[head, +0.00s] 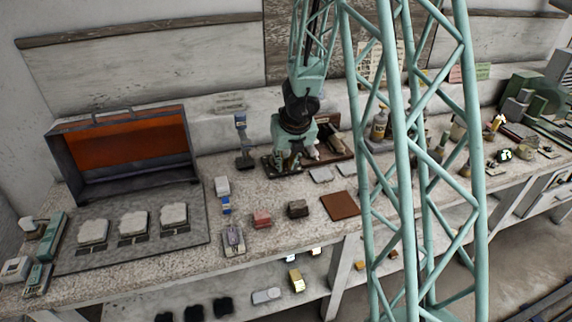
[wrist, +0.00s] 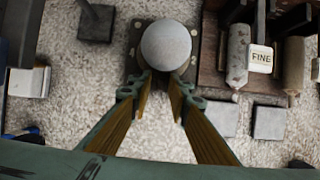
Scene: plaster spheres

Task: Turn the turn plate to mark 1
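My gripper (wrist: 163,80) points down at the workbench, its two yellow-lined fingers apart with a narrow gap between the tips. A pale grey plaster sphere (wrist: 166,42) lies just beyond the tips in the wrist view. The tips overlap the sphere's near edge there; I cannot tell whether they touch it. Under the sphere is a dark flat base with holes (wrist: 135,52), mostly hidden. I cannot tell whether this base is the turn plate, and I read no mark 1. In the head view my gripper (head: 287,160) is over the same spot near the back of the bench.
Right of the sphere is a dark wooden rack (wrist: 212,60) with cylinders and a block labelled FINE (wrist: 261,58). Grey square plates (wrist: 269,122) lie nearby. A dark block-like stand (wrist: 96,22) is on the left. An open orange-lined case (head: 125,150) stands farther left.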

